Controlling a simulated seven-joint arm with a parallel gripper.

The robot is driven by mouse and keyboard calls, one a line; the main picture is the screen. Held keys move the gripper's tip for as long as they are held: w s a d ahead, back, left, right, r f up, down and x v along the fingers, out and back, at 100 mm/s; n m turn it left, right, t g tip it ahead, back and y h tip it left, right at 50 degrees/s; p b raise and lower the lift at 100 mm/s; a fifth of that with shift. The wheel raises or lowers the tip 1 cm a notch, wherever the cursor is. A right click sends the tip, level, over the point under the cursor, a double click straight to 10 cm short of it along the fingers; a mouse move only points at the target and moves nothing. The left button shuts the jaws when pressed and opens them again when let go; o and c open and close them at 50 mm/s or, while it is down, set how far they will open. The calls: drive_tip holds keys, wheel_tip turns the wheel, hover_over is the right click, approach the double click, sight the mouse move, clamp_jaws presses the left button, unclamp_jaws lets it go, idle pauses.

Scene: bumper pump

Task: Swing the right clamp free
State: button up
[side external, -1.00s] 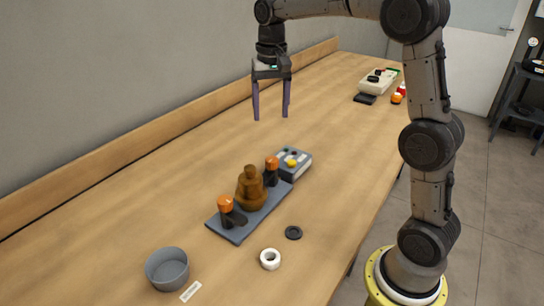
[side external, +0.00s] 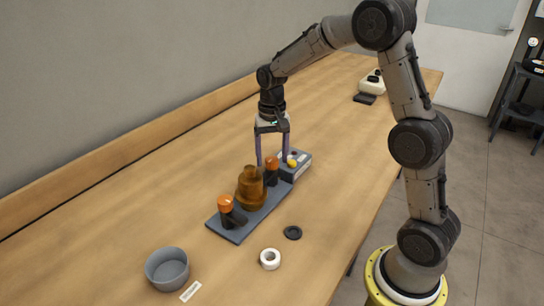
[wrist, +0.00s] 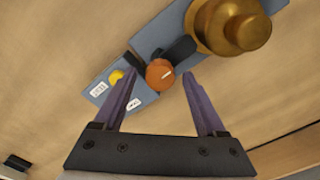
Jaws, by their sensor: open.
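The right clamp is black with an orange knob (side external: 272,163), on the far right end of a grey base plate (side external: 238,233). An amber-brown pump body (side external: 251,190) stands upright beside it. In the wrist view the orange knob (wrist: 160,75) shows between the fingertips, with the black clamp arm (wrist: 179,52) reaching to the pump body (wrist: 228,25). The other clamp (side external: 226,208) is on the near left side of the pump. My gripper (side external: 272,161) is open, pointing down, one finger either side of the right clamp's knob. I cannot tell whether the fingers touch it.
A grey box with a yellow button (side external: 299,165) stands close beside the right clamp. A grey bowl (side external: 167,269), white ring (side external: 270,259), black ring (side external: 293,233) and label (side external: 190,291) lie nearer. A wooden ledge (side external: 120,144) runs along the wall.

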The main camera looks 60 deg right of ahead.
drive_tip(key=shift+f, duration=0.25)
clamp_jaws()
